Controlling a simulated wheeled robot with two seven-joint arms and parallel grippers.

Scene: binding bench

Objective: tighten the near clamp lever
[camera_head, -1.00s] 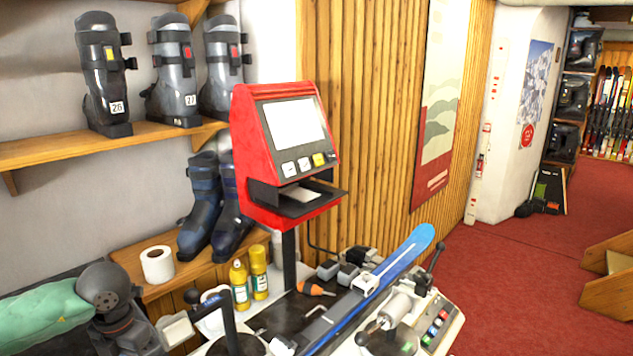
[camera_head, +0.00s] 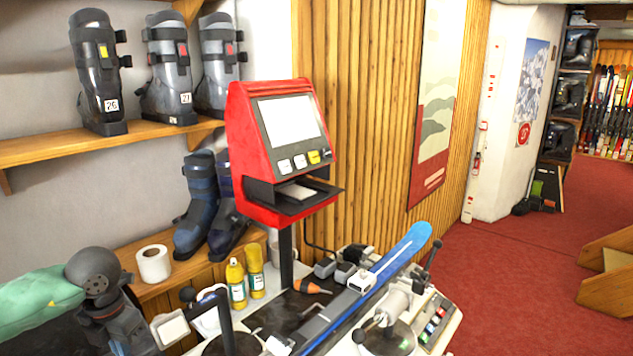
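A blue ski (camera_head: 400,252) lies along the bench, running from the bottom edge up to the right. A black lever with a ball knob (camera_head: 188,294) stands left of the ski, above a round dark base cut by the bottom edge. A second ball-knobbed lever (camera_head: 360,336) sits on a grey clamp-like unit (camera_head: 395,305) right of the ski. A third dark lever (camera_head: 434,252) rises farther back. I cannot tell which is the near clamp lever. My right gripper is out of view.
A light pad (camera_head: 170,328) sits beside my arm.

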